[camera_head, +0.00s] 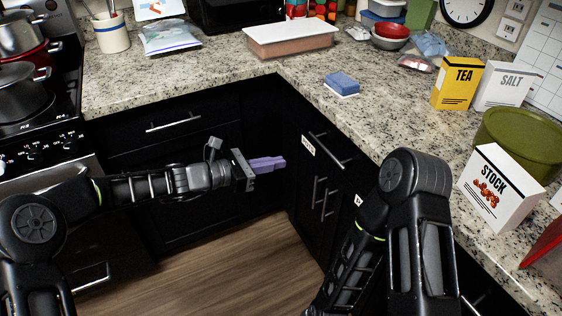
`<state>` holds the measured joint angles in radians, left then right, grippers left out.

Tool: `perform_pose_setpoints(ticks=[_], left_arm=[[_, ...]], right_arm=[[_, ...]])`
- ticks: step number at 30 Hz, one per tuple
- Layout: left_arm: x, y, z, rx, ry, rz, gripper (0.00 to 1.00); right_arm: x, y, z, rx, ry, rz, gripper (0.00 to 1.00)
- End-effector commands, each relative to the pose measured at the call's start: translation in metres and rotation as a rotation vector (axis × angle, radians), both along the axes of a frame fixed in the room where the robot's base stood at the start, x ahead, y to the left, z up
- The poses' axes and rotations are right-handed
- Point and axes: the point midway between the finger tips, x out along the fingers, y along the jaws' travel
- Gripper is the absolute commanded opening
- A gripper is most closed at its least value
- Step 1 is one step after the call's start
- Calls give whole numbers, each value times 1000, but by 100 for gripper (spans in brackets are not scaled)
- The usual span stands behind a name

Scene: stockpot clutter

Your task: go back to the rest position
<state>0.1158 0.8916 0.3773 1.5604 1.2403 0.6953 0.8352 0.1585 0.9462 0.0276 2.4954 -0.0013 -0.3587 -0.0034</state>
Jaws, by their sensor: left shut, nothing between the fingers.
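My left gripper (267,164) reaches in from the left on my left arm. Its purple fingers are shut with nothing between them. It hangs in the air in front of the dark lower cabinets, below counter level and away from any object. My right arm (408,200) stands bent at the right, close to the counter's front edge; its gripper is out of view.
The stove (50,130) with pots is at the left. A granite counter (200,75) carries a STOCK box (497,195), a TEA box (460,84), a SALT box (503,87), a green pot (525,140) and a blue sponge (342,83). Wooden floor below is clear.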

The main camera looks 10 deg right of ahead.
Motion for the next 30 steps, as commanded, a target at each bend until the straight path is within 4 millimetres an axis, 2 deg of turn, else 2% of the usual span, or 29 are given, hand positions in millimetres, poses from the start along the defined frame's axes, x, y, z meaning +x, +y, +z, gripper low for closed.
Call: perform_pose_setpoints(ticks=[12, 15, 17, 20, 23, 24, 26, 27, 29, 30], left_arm=[[1, 0, -1, 6, -13, -1, 0], [6, 4, -11, 69, -83, 9, 0], [4, 7, -30, 156, -148, -4, 0], [-11, 16, -77, 329, -249, -54, 0], [-39, 36, -134, 539, -369, -154, 0], [-54, 48, -158, 632, -425, -212, 0], [-81, 70, -193, 768, -519, -317, 0], [-101, 86, -214, 854, -588, -400, 0], [-135, 111, -241, 968, -702, -540, 0], [-160, 129, -254, 1030, -784, -641, 0]], right_arm=[[0, 0, 0, 0, 0, 0, 77], [0, 0, 0, 0, 0, 0, 77], [0, 0, 0, 0, 0, -1, 77], [0, 0, 0, 0, 0, -1, 77], [0, 0, 3, 0, 1, -2, 77], [0, 0, 6, 0, 1, -2, 77], [0, 0, 12, 0, 1, -3, 77], [0, 0, 16, 0, 1, -3, 77], [0, 0, 24, 0, 1, -3, 77], [0, 0, 30, 1, 2, -3, 77]])
